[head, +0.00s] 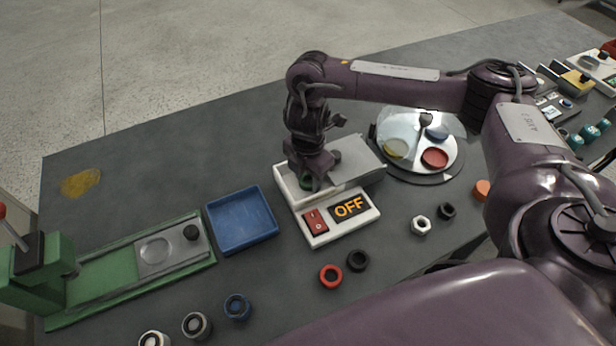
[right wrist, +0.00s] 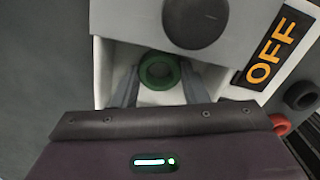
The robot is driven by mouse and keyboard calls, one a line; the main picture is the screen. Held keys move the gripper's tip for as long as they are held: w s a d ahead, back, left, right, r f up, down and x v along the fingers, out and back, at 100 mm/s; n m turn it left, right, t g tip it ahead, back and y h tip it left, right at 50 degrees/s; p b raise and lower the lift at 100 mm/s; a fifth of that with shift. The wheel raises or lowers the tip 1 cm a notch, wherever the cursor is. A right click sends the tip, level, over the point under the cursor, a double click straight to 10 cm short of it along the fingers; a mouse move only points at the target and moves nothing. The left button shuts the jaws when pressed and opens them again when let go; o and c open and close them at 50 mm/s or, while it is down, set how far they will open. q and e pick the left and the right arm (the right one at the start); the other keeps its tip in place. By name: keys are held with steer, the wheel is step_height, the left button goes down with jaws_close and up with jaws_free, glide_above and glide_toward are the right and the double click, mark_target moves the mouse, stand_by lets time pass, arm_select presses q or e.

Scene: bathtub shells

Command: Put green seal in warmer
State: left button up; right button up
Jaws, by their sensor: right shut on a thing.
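The green seal (right wrist: 159,71) is a ring between the fingers of my right gripper (right wrist: 158,88), which is shut on it. In the head view my right gripper (head: 314,176) points down into the open left part of the white warmer (head: 318,237), and a bit of the green seal (head: 305,182) shows beside the fingers. The seal is inside the warmer's white-walled compartment; whether it touches the floor I cannot tell. The warmer's lid (head: 352,163) is slid to the right. Its display reads OFF (head: 349,207), beside a red switch (head: 315,221). My left gripper is not in view.
A blue tray (head: 241,220) stands left of the warmer. A green press (head: 130,262) is farther left. Red (head: 330,275) and black (head: 357,260) rings lie in front. A round plate (head: 455,160) with coloured discs is at the right.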

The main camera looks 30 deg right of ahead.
mark_target(308, 180)
steer(key=shift+s, duration=0.1)
steer(key=o, duration=1)
steer(key=shift+f, duration=0.1)
steer(key=shift+c, duration=0.2)
step_height(308, 180, up, 12)
steer(key=p, duration=0.4)
steer(key=shift+r, duration=0.2)
